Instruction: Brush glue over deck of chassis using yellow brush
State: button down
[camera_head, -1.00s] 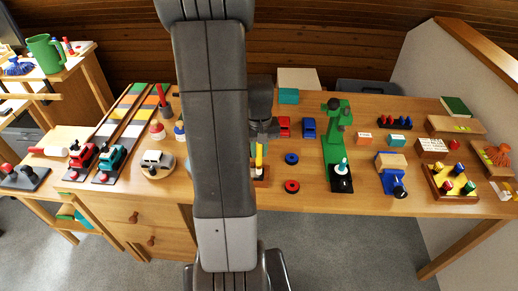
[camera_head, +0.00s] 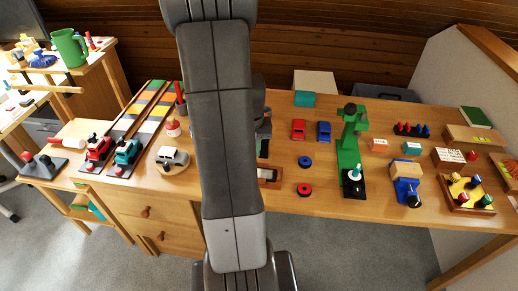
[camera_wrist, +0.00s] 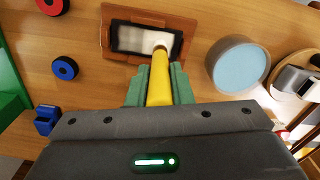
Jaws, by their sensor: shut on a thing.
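The yellow brush (camera_wrist: 160,80) is held between the green fingers of my gripper (camera_wrist: 158,88) in the wrist view. Its pale tip overlaps the near edge of a dark-rimmed whitish panel, which looks like the deck of the chassis (camera_wrist: 130,37). I cannot tell whether the tip touches it. The panel sits in a brown wooden frame (camera_wrist: 107,38), which also shows in the head view (camera_head: 277,174), partly behind my arm. Whether the whitish area is glue is unclear. A round grey pot with light blue contents (camera_wrist: 240,66) stands to the right of the frame.
A blue wheel (camera_wrist: 65,68) and a red wheel (camera_wrist: 62,5) lie left of the frame in the wrist view. A green stand (camera_head: 348,150) rises to its right in the head view. A grey toy car (camera_head: 172,158) sits on a round wooden base at left.

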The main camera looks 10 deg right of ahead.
jog(key=s+d, duration=0.1)
jog(key=d, duration=0.5)
jog(key=shift+s, duration=0.4)
dwell(3.2)
jog(key=shift+d, duration=0.1)
jog(key=shift+r+p, duration=2.25)
jog(key=shift+r, duration=0.7)
jog(key=shift+r, duration=0.1)
notch_tip(320, 180, up, 3)
jog(key=shift+f+p, duration=0.1)
jog(key=shift+p, duration=1.05)
jog(key=shift+f, duration=0.2)
